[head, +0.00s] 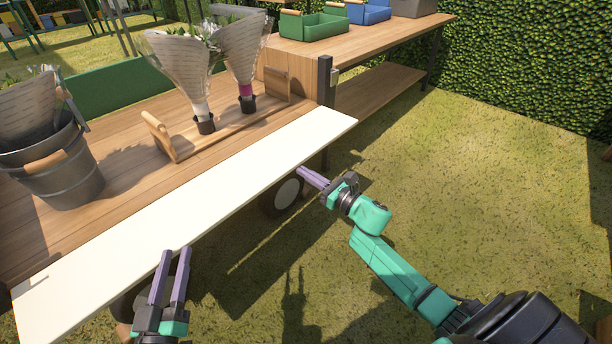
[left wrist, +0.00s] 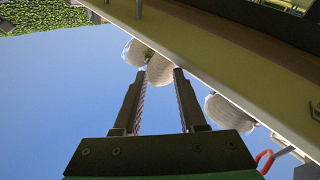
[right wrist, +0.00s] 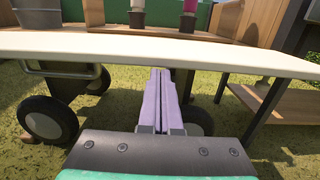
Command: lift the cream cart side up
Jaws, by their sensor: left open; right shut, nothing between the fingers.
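The cream cart side (head: 215,192) is a long pale board along the near edge of the wooden cart (head: 110,160). In the head view it lies roughly flat, folded outward. My left gripper (head: 178,255) is open and empty near the board's near-left edge; in the left wrist view its two fingers (left wrist: 160,75) are apart below the board (left wrist: 215,60). My right gripper (head: 302,172) is shut and empty beside the board's outer edge, toward its right end. In the right wrist view the closed fingers (right wrist: 160,85) point at the board's edge (right wrist: 120,48).
A metal bucket (head: 60,170) with a wrapped bouquet stands on the cart at left. Two wrapped bouquets (head: 190,75) stand in a wooden holder (head: 215,128). A wooden table (head: 390,35) with green and blue crates is behind. The grass at right is clear.

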